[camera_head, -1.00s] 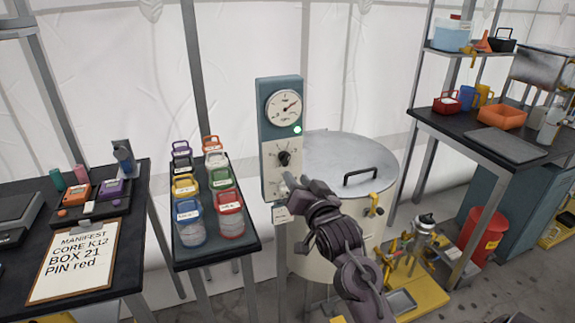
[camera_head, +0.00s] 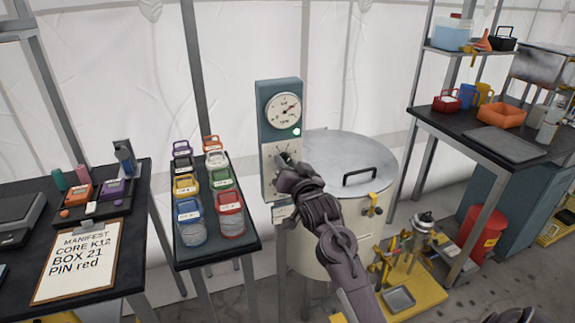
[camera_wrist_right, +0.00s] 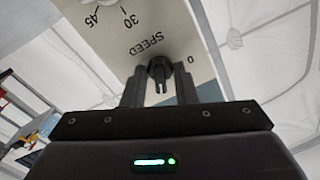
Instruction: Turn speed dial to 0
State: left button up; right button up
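The speed dial (camera_wrist_right: 160,70) is a dark knob on a pale panel marked SPEED, with a 0 near it, in the right wrist view. My right gripper (camera_wrist_right: 160,88) points at it, its two fingers apart, one on each side of the knob. I cannot tell whether they touch it. In the head view the right gripper (camera_head: 284,163) is in front of the control panel (camera_head: 267,178) and covers most of the knob. Where the dial points is unclear.
A round gauge (camera_head: 284,110) and a small lit green lamp (camera_head: 297,132) are above the dial. A lidded drum (camera_head: 340,160) stands right of the panel. A narrow table (camera_head: 215,252) with several coloured containers stands to its left.

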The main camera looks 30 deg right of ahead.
jog(key=c, duration=0.3)
jog(key=shift+n, duration=0.3)
jog(key=n+p, duration=0.1)
jog(key=n, duration=0.3)
jog(key=shift+r+p, duration=0.1)
jog(key=shift+p, duration=0.25)
jog(key=n+p, duration=0.1)
jog(key=n, duration=0.3)
jog(key=shift+d+n, duration=0.1)
jog(key=shift+n, duration=0.3)
jog(key=n+p, duration=0.1)
jog(key=n, duration=0.9)
jog(key=shift+p, duration=0.3)
jog(key=shift+n, duration=0.5)
